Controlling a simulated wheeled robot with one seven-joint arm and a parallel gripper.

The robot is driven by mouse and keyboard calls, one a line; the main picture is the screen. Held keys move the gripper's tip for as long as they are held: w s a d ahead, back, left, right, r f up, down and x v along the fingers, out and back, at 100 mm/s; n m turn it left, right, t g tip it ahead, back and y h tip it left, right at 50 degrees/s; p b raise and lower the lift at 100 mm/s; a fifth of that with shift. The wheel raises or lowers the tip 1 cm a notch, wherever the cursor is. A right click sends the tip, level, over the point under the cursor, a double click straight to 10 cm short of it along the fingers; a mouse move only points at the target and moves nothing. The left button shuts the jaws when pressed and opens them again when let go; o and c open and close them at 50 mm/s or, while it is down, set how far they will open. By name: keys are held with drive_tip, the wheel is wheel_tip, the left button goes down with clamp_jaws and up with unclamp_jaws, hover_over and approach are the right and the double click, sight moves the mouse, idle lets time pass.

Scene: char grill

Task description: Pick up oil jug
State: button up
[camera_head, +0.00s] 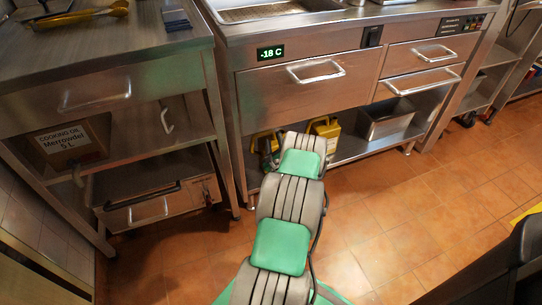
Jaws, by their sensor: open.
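A yellow jug-like container (325,129) stands on the low shelf under the steel counter, just right of my arm. More yellow (262,136) shows on the same shelf just left of my arm, partly covered by a dark grey shape. I cannot tell whether the two yellow parts are separate jugs. My grey arm with green covers reaches forward from the bottom of the picture to this shelf and hides the space between them. My gripper is hidden beyond the arm's far end, so its contact with any jug cannot be seen.
A steel pan (387,119) sits on the shelf to the right. Drawers (305,84) and the counter overhang the shelf. Cabinet legs border it. The tiled floor (400,215) at right is clear.

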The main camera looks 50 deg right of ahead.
sight(272, 133)
drive_tip(key=x, duration=0.3)
drive_tip(key=shift+w+d, duration=0.1)
drive_tip(key=shift+w, duration=0.2)
drive_tip(key=shift+c, duration=0.6)
clamp_jaws()
idle(0.4)
drive_tip(key=shift+d+r, duration=0.1)
drive_tip(key=shift+r, duration=0.15)
